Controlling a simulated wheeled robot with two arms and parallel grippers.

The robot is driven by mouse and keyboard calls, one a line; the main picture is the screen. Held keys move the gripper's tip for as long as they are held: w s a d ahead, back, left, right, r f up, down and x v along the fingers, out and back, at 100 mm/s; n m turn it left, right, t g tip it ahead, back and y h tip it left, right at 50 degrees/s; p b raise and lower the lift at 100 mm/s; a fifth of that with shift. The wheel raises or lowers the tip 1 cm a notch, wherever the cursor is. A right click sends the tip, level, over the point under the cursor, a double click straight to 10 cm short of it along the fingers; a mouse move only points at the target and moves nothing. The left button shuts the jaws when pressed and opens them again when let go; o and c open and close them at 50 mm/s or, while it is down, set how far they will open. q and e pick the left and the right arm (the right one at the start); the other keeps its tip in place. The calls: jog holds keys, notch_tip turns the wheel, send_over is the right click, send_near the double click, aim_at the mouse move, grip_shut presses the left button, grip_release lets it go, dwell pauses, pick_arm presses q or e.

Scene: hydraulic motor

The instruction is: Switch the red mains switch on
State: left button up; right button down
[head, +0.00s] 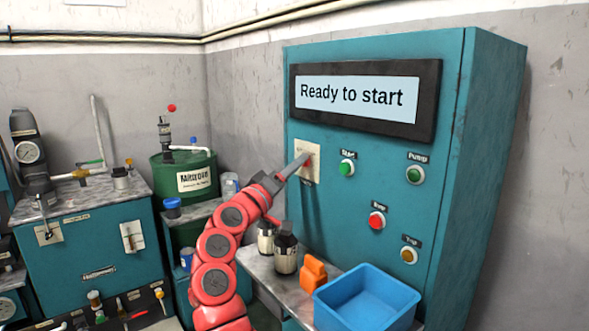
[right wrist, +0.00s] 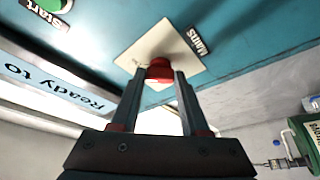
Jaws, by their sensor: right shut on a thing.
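The red mains switch (right wrist: 159,70) sits on a cream plate (right wrist: 178,47) labelled "Mains" in the right wrist view. In the head view the plate (head: 314,150) is on the left side of the teal cabinet's front (head: 390,170), below the display (head: 355,97), which reads "Ready to start". My right gripper (head: 303,161) reaches the plate from the lower left and mostly covers the switch. In the right wrist view its two fingers (right wrist: 158,82) are closed on the switch from both sides. My left gripper is not in view.
Green Start (head: 346,168) and Pump (head: 415,175) buttons, a red button (head: 377,220) and a yellow button (head: 409,255) are right of the switch. A blue bin (head: 367,300), an orange object (head: 313,273) and dark bottles (head: 286,250) stand on the bench below.

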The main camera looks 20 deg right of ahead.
jog(key=shift+c, duration=2)
grip_release()
jog(key=v, duration=1.7)
jog(key=shift+a, duration=0.15)
jog(key=shift+s, duration=0.1)
